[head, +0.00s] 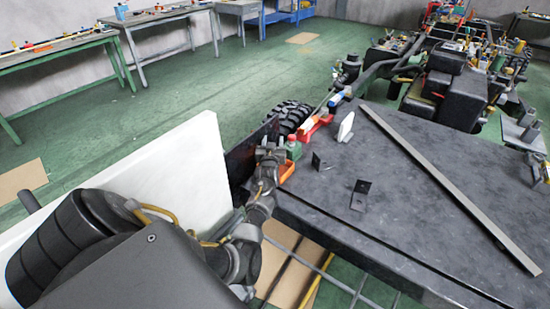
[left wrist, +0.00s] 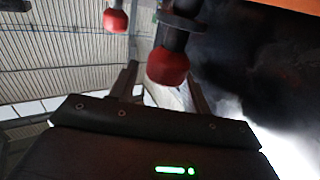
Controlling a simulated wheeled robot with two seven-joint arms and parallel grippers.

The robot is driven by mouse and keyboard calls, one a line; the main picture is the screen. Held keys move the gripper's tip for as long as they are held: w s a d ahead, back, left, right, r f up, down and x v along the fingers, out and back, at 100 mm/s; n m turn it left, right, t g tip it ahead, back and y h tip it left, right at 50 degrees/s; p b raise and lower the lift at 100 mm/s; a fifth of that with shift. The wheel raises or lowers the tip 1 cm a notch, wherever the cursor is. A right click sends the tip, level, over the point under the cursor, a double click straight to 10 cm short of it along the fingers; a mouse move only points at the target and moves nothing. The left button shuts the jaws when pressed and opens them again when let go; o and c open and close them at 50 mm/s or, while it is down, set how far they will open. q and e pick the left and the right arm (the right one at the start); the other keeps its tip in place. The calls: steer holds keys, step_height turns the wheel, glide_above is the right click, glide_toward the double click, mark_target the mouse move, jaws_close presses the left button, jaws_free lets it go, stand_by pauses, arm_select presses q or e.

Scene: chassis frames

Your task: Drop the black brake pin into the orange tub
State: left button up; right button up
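My left gripper (head: 268,154) is at the table's left edge in the head view, close beside the orange tub (head: 287,170). The tub is partly hidden behind the gripper, and its inside is hard to see. In the left wrist view the two fingers of my left gripper (left wrist: 160,88) stand apart. A black rod with a red end (left wrist: 167,68) shows between them, and I see no clear grip on it. A second red-ended black piece (left wrist: 115,20) is to its left. I cannot make out the black brake pin for sure. My right gripper is out of view.
A green item (head: 293,147) and a red holder (head: 313,128) stand beside the tub. Two black brackets (head: 361,192) and a white wedge (head: 346,127) are on the dark table. A long metal bar (head: 450,187) crosses it. A white panel (head: 150,175) is at left.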

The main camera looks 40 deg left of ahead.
arm_select(q)
steer(key=shift+o, duration=0.5)
steer(key=shift+f, duration=0.1)
steer(key=shift+s+d, duration=0.2)
steer(key=shift+s, duration=0.05)
steer(key=v, duration=1)
steer(key=shift+b, duration=0.4)
